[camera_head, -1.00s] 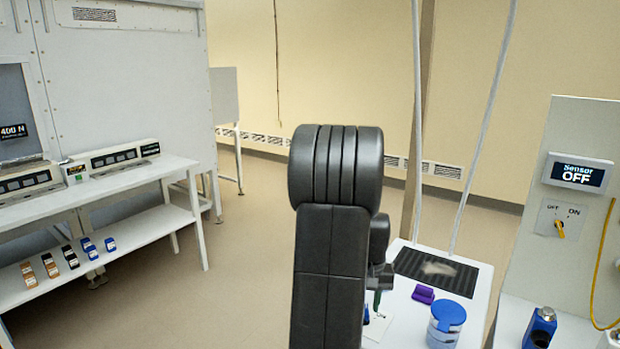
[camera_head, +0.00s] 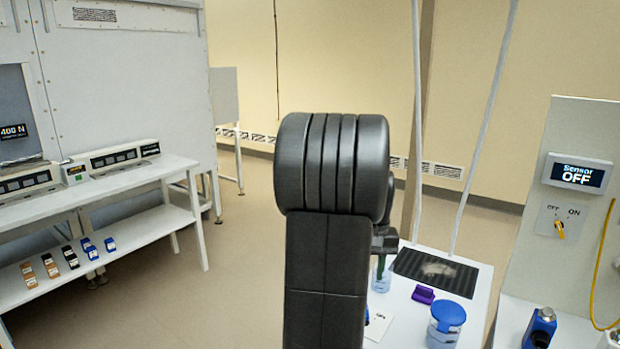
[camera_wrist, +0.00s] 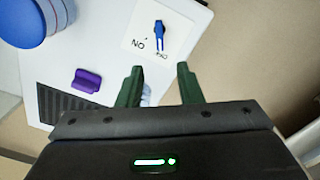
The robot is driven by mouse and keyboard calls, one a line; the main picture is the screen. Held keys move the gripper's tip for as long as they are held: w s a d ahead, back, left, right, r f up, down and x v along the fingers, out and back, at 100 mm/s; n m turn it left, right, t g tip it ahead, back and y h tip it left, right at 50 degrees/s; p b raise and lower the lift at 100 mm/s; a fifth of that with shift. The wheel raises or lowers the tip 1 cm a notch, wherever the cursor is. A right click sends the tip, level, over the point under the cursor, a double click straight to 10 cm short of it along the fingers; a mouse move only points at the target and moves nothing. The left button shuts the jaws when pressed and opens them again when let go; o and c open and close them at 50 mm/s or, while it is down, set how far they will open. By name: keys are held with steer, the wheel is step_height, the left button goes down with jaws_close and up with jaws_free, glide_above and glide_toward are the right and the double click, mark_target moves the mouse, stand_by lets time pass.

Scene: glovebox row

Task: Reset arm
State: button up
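My gripper (camera_wrist: 158,85) shows in the wrist view with its two green fingers apart and nothing between them. It hangs above the white table (camera_wrist: 120,62). In the head view my black arm stands upright in the middle of the picture, and the gripper is mostly hidden behind it, with a dark green part (camera_head: 383,265) showing at its right edge.
The white table carries a blue-lidded jar (camera_head: 446,320), a purple block (camera_head: 423,294), a dark ribbed mat (camera_head: 436,272) and a switch card (camera_wrist: 160,35). A sensor panel (camera_head: 577,174) reading OFF stands right. A shelf bench (camera_head: 130,195) stands left. Floor between is clear.

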step_height(320, 180, down, 11)
steer(key=shift+s+r, duration=0.1)
steer(key=shift+r, duration=0.05)
steer(key=shift+r+m, duration=0.2)
steer(key=shift+m, duration=0.3)
steer(key=m, duration=0.2)
steer(key=m+b, duration=0.1)
steer(key=m, duration=0.2)
steer(key=shift+d+r+m, duration=0.1)
steer(key=shift+d+m, duration=0.2)
step_height(320, 180, up, 14)
steer(key=shift+n, duration=0.4)
steer(key=s, duration=0.1)
steer(key=s+a, duration=0.1)
steer(key=s+f, duration=0.1)
steer(key=s, duration=0.1)
steer(key=shift+a, duration=0.35)
steer(key=shift+f, duration=0.15)
